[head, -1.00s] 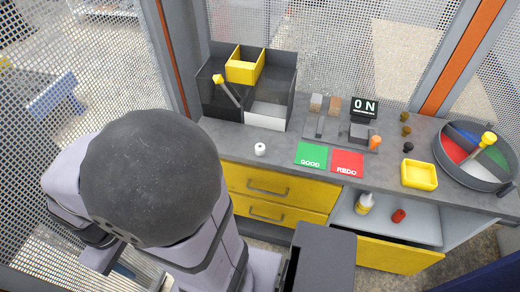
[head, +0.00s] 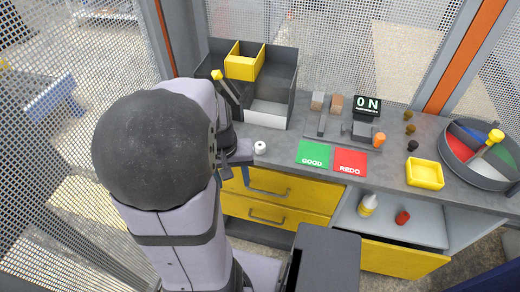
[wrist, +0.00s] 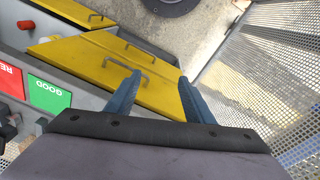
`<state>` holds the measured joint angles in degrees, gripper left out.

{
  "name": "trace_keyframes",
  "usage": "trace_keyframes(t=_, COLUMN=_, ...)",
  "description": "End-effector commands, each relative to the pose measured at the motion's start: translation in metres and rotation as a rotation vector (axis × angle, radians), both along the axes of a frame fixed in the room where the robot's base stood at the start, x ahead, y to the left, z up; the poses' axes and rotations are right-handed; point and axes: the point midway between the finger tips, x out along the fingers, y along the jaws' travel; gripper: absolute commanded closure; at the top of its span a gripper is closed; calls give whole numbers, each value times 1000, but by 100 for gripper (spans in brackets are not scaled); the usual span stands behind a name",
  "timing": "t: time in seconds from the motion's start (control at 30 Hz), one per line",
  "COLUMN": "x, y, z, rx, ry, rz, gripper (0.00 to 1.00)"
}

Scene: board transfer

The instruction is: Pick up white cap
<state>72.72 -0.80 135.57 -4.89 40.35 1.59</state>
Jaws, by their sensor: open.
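The small white cap (head: 260,147) stands on the grey counter, left of the green GOOD card, in the head view. A dark spot shows on its top. My gripper (head: 246,180) is close to the cap, in front of it and a little to its left, by the counter's front edge. Part of the gripper is hidden behind my own arm. In the wrist view my gripper (wrist: 159,78) has its two blue fingers apart with nothing between them. The cap does not show in the wrist view.
The green GOOD card (head: 313,153) and red REDO card (head: 350,162) lie right of the cap. A dark divided bin (head: 282,72) stands behind it. Yellow drawers (head: 270,187) are below the counter. A yellow tray (head: 424,174) and round divided tray (head: 480,178) are farther right.

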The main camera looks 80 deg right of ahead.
Motion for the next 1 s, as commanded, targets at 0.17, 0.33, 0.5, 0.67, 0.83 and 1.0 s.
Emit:
trace_keyframes(t=0.17, x=-30, y=-61, z=23, rx=-129, ry=5, rz=-169, gripper=52)
trace_keyframes(t=0.33, x=-29, y=-101, z=53, rx=-254, ry=-16, rz=-293, gripper=52)
trace_keyframes(t=0.5, x=-31, y=-112, z=60, rx=-299, ry=-44, rz=-423, gripper=52)
trace_keyframes(t=0.67, x=-31, y=-114, z=60, rx=-309, ry=-72, rz=-518, gripper=52)
trace_keyframes(t=0.83, x=-31, y=-113, z=59, rx=-308, ry=-77, rz=-543, gripper=52)
trace_keyframes(t=1.0, x=-32, y=-117, z=49, rx=-306, ry=-75, rz=-541, gripper=52)
